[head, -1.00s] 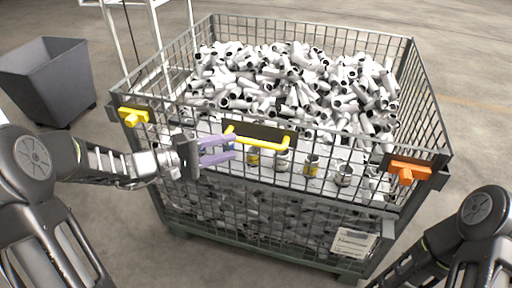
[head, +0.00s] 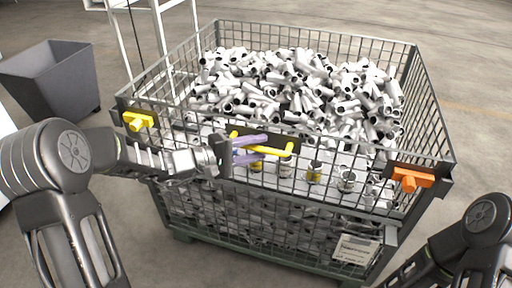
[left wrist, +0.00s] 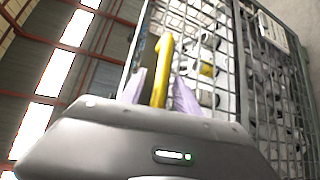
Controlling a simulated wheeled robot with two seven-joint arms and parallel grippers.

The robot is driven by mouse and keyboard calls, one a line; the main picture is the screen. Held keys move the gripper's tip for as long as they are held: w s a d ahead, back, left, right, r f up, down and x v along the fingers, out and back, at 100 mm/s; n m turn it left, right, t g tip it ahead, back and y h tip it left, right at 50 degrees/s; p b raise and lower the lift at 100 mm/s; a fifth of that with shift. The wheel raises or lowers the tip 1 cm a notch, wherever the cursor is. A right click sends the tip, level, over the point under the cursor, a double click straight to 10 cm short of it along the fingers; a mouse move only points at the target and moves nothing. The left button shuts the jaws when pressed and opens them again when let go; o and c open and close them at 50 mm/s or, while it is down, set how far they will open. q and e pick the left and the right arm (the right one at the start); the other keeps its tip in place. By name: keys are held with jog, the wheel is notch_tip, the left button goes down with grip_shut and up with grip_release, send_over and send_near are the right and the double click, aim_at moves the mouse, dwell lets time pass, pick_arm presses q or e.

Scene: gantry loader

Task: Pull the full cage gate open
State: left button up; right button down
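The full cage (head: 440,120) is a grey wire-mesh crate heaped with white pipe fittings. Its front gate (head: 330,196) stands upright and looks closed, with a yellow bar handle (head: 270,151) on a dark plate at its upper middle. My left gripper (head: 267,147) is at the handle, its two purple fingers apart. In the left wrist view the yellow handle (left wrist: 161,72) lies between the spread fingers, with a gap on each side; contact cannot be made out. My right arm shows at the lower right, but its gripper is out of frame.
A yellow latch (head: 139,121) sits at the gate's left end and an orange latch (head: 411,178) at its right end. A dark grey bin (head: 52,80) stands at the left, and a white frame (head: 130,45) behind the cage. Concrete floor right of the cage is clear.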

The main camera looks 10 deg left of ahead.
pick_arm(q)
jog(key=shift+c, duration=0.4)
grip_shut()
dwell(0.9)
